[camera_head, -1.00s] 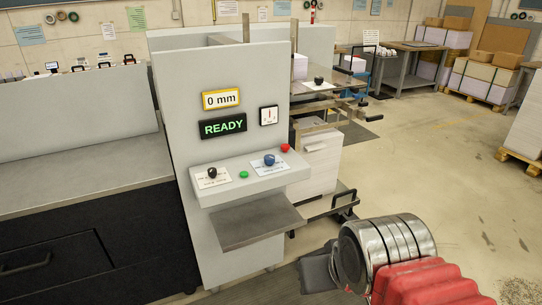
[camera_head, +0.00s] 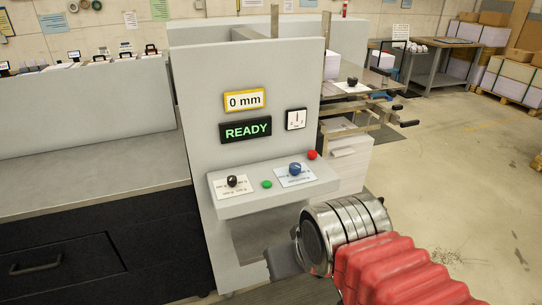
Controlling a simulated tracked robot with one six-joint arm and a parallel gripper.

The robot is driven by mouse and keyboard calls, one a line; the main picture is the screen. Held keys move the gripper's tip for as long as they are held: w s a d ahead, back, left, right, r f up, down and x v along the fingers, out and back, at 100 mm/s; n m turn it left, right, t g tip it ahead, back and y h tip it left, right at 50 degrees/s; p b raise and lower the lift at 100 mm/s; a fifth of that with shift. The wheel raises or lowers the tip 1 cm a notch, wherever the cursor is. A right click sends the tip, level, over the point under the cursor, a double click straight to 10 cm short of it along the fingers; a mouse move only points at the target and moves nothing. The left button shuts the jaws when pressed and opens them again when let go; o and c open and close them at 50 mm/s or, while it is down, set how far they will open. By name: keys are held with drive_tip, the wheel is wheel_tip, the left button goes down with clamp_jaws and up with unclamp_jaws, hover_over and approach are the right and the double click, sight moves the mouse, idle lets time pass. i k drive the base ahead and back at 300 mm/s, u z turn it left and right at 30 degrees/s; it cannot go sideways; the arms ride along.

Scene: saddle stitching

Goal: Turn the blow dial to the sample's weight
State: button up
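The machine's control ledge (camera_head: 240,203) carries a black knob (camera_head: 232,181) on a white label at left and a blue knob (camera_head: 295,169) on a pale blue label at right. The label print is too small to read, so I cannot tell which is the blow dial. A yellow-framed display (camera_head: 245,100) reads "0 mm" and a green display (camera_head: 246,129) reads "READY". My gripper (camera_head: 284,262) is at lower centre, a dark shape below and in front of the ledge, apart from the knobs. Its fingers are mostly hidden by my wrist. No sample is identifiable.
A green button (camera_head: 267,184) and a red button (camera_head: 313,155) sit on the ledge. A small gauge (camera_head: 296,118) is on the panel. Another black knob (camera_head: 352,81) stands on a plate behind, right. A grey counter (camera_head: 90,195) is at left. Open floor lies at right.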

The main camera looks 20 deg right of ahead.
sight(295, 168)
drive_tip(key=u, duration=0.25)
drive_tip(key=i, duration=1.3)
drive_tip(key=z, duration=0.25)
